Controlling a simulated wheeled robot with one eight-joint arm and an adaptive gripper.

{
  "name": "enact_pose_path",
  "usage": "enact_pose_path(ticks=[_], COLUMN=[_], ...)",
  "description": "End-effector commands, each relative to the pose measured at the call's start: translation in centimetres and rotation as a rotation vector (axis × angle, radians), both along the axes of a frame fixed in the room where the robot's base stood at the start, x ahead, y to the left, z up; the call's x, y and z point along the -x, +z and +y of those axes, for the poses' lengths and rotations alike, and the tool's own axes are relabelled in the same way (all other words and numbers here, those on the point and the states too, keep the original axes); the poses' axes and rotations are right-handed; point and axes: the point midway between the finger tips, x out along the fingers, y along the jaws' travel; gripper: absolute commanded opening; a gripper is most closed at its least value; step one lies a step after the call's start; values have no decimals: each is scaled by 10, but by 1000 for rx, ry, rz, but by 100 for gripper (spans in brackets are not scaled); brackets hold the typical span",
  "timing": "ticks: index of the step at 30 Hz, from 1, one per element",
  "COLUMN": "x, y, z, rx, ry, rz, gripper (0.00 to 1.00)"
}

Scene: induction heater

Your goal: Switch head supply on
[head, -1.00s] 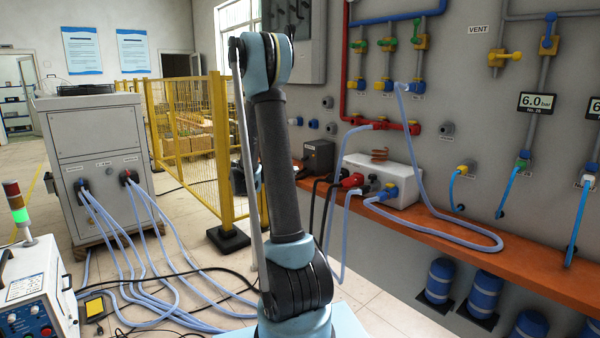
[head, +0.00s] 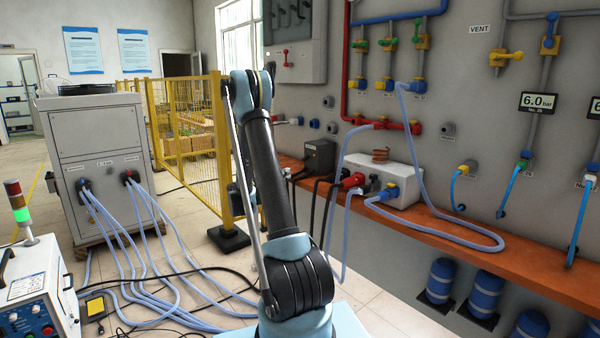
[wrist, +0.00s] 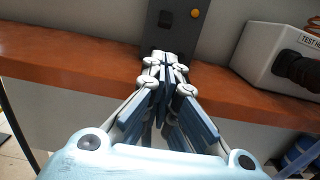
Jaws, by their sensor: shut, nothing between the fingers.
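A dark grey box (wrist: 183,28) stands on the orange shelf at the top middle of the wrist view. Its front carries a black switch (wrist: 165,19) and a round orange lamp or button (wrist: 195,13). The box also shows in the head view (head: 319,156), right of my arm. I take it for the head supply, though no label is readable. My gripper (wrist: 166,60) is shut and empty, its fingertips appearing just below the box's front. I cannot tell whether they touch it. In the head view my arm hides most of the gripper.
A white box (head: 375,172) marked "TEST H…" sits on the orange shelf (head: 460,245), right of the dark box, with plugs and hoses. Black cables hang near the dark box. A yellow fence (head: 190,135) stands left of my arm. Hoses and cables cross the floor at left.

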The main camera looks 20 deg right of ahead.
Motion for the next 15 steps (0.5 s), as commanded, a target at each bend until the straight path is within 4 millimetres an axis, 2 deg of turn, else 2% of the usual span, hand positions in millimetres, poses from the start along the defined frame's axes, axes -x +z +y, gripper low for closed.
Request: enact_pose_path(ticks=[5,15], x=[-3,-21], y=[1,7], z=[-9,-60], rx=[0,0], ry=[-2,-3], rz=[0,0], gripper=[0,0])
